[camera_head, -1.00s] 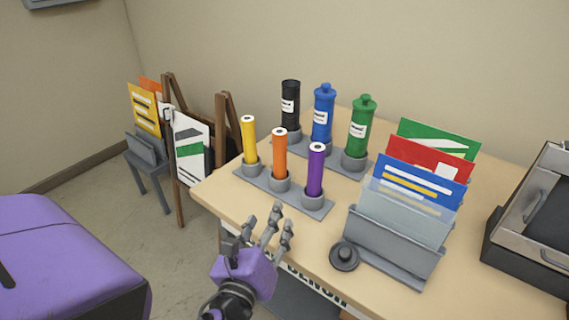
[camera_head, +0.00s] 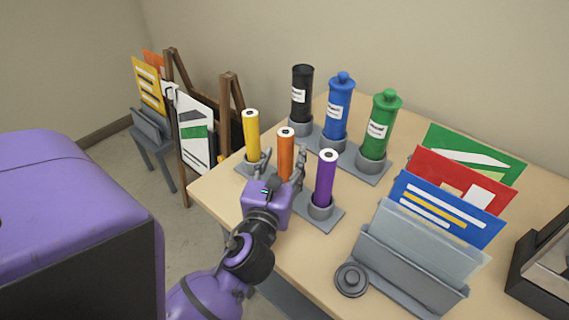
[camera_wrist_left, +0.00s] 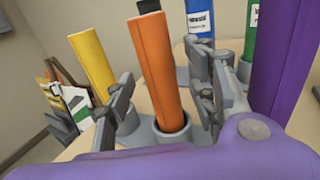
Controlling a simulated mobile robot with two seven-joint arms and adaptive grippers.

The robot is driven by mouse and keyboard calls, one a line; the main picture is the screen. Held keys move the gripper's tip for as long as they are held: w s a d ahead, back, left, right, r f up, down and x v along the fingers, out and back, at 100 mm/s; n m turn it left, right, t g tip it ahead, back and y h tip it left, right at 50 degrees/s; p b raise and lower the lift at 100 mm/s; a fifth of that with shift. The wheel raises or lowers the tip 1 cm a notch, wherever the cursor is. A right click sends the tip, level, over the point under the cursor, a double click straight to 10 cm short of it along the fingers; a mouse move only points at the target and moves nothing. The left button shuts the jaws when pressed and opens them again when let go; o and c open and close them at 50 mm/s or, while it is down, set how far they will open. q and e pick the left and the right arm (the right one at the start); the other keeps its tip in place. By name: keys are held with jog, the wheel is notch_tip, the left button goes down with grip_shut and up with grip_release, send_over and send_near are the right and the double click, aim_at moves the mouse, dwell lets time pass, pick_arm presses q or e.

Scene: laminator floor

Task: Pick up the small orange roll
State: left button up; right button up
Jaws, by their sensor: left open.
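The small orange roll (camera_head: 286,152) stands upright in the middle cup of a grey holder on the wooden table. My left gripper (camera_head: 281,166) is open, with its fingers on either side of the orange roll; its purple palm hides the roll's lower part in the head view. In the left wrist view the orange roll (camera_wrist_left: 157,70) rises between the open fingers (camera_wrist_left: 162,98), its base in a grey cup. I see a gap on the left side; contact on the right is unclear. My right gripper is not in view.
The yellow roll (camera_head: 252,135) stands left of the orange one and the purple roll (camera_head: 325,180) right, both close to my fingers. Black, blue (camera_head: 338,108) and green bottles stand behind. A grey rack (camera_head: 410,282) with coloured sheets is at the right, beside a round black knob (camera_head: 351,279).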

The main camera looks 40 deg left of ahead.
pick_arm(q)
jog(key=shift+x, duration=1.1)
grip_shut()
